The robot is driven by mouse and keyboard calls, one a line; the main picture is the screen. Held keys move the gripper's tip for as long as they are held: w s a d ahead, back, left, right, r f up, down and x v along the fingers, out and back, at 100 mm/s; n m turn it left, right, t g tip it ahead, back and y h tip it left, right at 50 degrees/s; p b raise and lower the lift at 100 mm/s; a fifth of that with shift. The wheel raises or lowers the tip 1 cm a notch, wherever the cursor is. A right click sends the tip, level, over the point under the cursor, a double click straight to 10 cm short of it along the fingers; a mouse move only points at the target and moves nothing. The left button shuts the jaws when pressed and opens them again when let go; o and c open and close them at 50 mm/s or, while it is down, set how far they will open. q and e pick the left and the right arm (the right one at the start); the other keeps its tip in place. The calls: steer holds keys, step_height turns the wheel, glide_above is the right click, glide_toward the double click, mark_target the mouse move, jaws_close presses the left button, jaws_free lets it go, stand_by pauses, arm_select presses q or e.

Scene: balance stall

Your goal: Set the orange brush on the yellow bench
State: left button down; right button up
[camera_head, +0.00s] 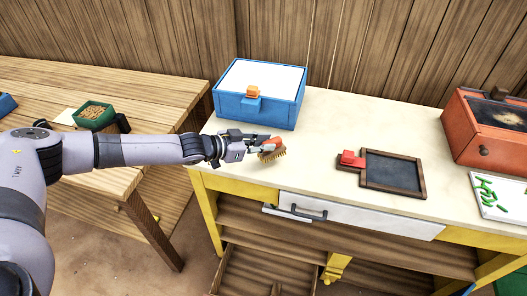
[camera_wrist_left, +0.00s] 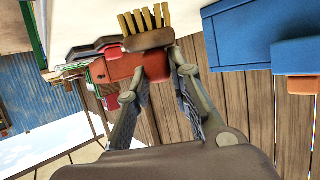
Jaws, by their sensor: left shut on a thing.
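The orange brush (camera_head: 272,145) has an orange handle and tan bristles. My left gripper (camera_head: 262,143) is shut on its handle, over the front left part of the yellow bench (camera_head: 325,165). The bench has a pale top and yellow legs. The bristles face down towards the top; I cannot tell whether they touch it. In the left wrist view the brush (camera_wrist_left: 148,40) sits between the two fingertips (camera_wrist_left: 157,78), its bristles pointing up in the picture. My right gripper is not in view.
A blue box (camera_head: 258,107) with an orange latch stands behind the brush. A framed slate (camera_head: 393,173) with a red block lies to the right. A red box (camera_head: 487,130) and a white tray (camera_head: 505,211) of green pieces are farther right. Bare bench top lies between brush and slate.

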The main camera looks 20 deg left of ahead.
arm_select(q)
steer(key=shift+f, duration=1.6)
steer(key=c, duration=1.4)
jaws_free()
steer(key=shift+f, duration=0.1)
steer(key=shift+c, duration=0.2)
steer(key=v, duration=1.2)
